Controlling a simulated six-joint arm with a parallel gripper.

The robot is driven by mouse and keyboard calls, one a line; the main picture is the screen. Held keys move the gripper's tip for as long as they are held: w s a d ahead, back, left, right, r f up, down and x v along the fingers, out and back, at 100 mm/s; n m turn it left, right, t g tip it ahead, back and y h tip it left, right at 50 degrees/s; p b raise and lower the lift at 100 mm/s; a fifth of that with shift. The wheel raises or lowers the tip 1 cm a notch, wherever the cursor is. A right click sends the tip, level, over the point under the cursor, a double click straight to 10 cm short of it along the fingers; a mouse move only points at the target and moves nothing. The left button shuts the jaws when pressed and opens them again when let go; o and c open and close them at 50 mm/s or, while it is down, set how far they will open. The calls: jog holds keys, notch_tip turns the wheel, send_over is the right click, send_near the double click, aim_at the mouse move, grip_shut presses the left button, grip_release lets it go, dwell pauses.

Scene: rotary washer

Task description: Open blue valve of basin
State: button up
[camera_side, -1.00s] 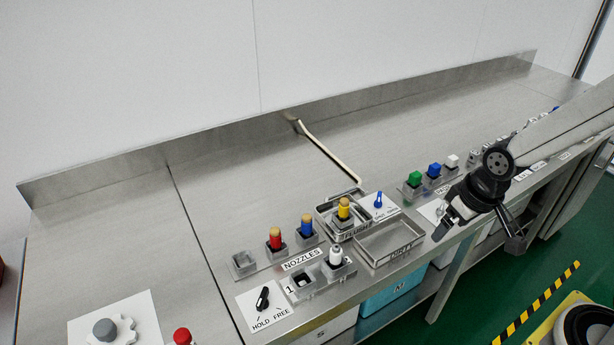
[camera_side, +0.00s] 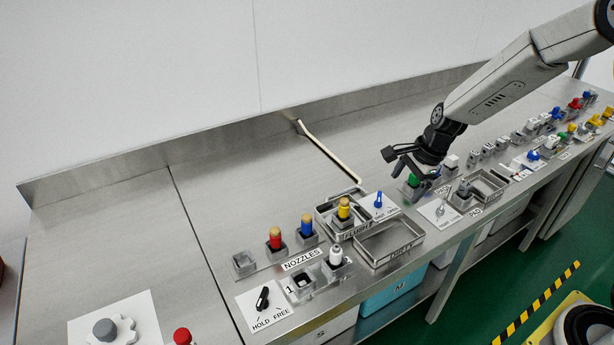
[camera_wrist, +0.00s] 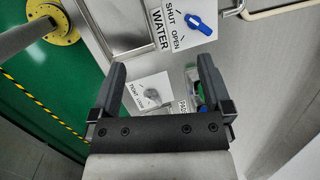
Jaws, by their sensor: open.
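The blue valve (camera_side: 378,201) is a small blue lever on a white plate marked SHUT and OPEN, right of the basin (camera_side: 322,217) labelled FLUSH. In the wrist view the blue valve (camera_wrist: 201,23) is near the top, right of those words, with WATER beside them; I cannot tell which word it points to. A bent tap pipe (camera_side: 330,155) reaches toward the basin, where a yellow-topped nozzle (camera_side: 344,209) stands. My gripper (camera_side: 396,162) is open and empty, above and right of the valve, near the green block. Its fingers (camera_wrist: 162,72) are spread apart, and the valve lies beyond them.
An empty DIRTY tray (camera_side: 391,243) lies in front of the valve. A green block (camera_side: 413,181) sits below my gripper. A grey knob on a plate (camera_side: 440,211) stands right of the tray. Red (camera_side: 275,238) and blue (camera_side: 307,225) nozzles stand left.

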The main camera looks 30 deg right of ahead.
aim_at(380, 197)
jog(key=w+d+f+m+y, duration=0.1)
jog(key=w+d+f+m, duration=0.1)
jog(key=w+m, duration=0.4)
jog(key=shift+d+f+m+t, duration=0.4)
jog(key=shift+d+m, duration=0.1)
jog(key=shift+m, duration=0.4)
jog(key=shift+f, duration=0.15)
jog(key=shift+x, duration=3.7)
jog(key=shift+a, duration=0.1)
jog(key=c, duration=1.2)
